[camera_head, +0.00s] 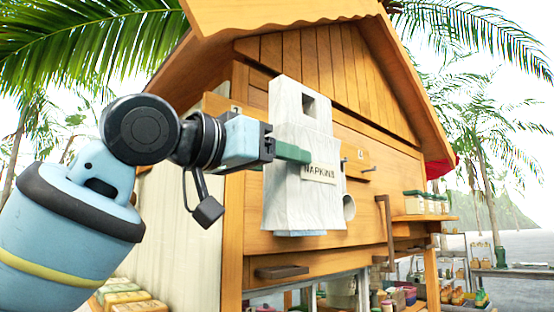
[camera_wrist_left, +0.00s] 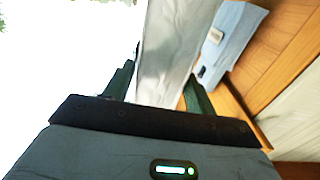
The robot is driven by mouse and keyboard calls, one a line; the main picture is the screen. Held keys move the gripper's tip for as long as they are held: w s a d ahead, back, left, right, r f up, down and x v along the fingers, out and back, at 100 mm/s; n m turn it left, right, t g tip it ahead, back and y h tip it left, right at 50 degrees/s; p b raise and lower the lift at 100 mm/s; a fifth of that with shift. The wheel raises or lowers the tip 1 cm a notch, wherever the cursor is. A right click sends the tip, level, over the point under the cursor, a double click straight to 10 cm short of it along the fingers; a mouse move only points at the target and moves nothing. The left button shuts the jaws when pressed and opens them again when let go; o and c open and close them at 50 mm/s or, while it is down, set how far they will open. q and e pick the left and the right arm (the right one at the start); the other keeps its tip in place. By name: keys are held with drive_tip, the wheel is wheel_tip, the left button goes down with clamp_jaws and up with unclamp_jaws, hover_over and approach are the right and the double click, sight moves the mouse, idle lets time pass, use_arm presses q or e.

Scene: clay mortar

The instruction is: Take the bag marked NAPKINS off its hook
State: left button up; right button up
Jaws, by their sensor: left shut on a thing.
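The white bag with the NAPKINS label (camera_head: 299,205) is upright in front of the wooden stall wall, with a square cut-out near its top. My left gripper (camera_head: 300,154) reaches in from the left and is shut on the bag's side, just above the label. In the left wrist view the bag (camera_wrist_left: 170,50) stands between the two dark green fingers (camera_wrist_left: 155,90). Whether the bag still hangs on a hook cannot be told, as its back is hidden. My right gripper is not in view.
Bare hooks (camera_head: 368,168) stick out of the wall right of the bag. Several boxed goods (camera_head: 128,298) lie at the lower left. The roof edge overhangs above.

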use_arm(q)
drive_tip(key=shift+s+r, duration=0.15)
drive_tip(key=s+d, duration=0.6)
drive_tip(key=s, duration=0.2)
idle(2.0)
drive_tip(key=s+d, duration=0.1)
drive_tip(key=s, duration=0.1)
drive_tip(key=s+d, duration=0.2)
idle(0.8)
